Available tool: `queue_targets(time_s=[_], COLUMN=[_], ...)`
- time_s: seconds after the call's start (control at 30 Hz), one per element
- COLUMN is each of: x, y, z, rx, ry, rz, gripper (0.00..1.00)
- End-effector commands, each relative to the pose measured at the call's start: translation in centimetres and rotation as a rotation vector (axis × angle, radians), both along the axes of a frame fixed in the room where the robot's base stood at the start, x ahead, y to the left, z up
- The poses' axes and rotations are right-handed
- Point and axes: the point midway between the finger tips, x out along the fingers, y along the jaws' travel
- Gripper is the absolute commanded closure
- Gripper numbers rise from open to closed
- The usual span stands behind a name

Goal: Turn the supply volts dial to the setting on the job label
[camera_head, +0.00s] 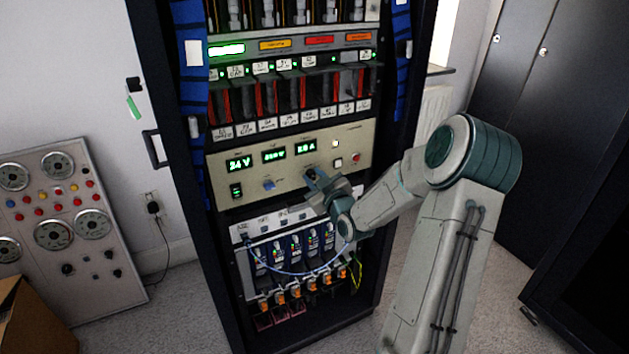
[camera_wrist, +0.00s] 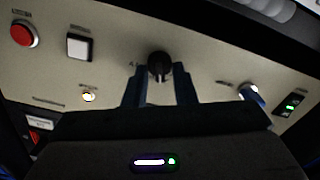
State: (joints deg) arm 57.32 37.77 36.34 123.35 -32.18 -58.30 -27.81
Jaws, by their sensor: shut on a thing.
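The beige supply panel (camera_head: 230,186) sits in the middle of the dark rack, with green displays that seem to read 24 V (camera_head: 240,163), an unclear middle value (camera_head: 274,156) and 2.0 A or similar (camera_head: 305,148). A blue-capped knob (camera_head: 269,184) sits free below the middle display; it also shows at the right in the wrist view (camera_wrist: 250,92). My gripper (camera_head: 313,176) is at the panel's right knob. In the wrist view my gripper (camera_wrist: 160,88) is shut on a black knob (camera_wrist: 159,66) with a white pointer line. I see no job label that I can read.
A red button (camera_wrist: 24,34), a white square button (camera_wrist: 79,46) and a lit lamp (camera_wrist: 88,97) lie beside the held knob. A green-lit rocker switch (camera_head: 236,190) is at the panel's left. Below, a blue cable (camera_head: 290,273) loops across several modules.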

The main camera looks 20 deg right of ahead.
Motion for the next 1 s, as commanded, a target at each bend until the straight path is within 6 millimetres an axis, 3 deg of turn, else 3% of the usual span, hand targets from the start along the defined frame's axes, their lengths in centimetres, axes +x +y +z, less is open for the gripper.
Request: queue_targets(time_s=[0.7, 1.0], x=[0.0, -0.02], y=[0.3, 0.26], z=[-0.7, -0.5], rx=[-0.5, -0.635], ry=[-0.023, -0.023], rz=[-0.001, -0.001], gripper=[0.98, 0.98])
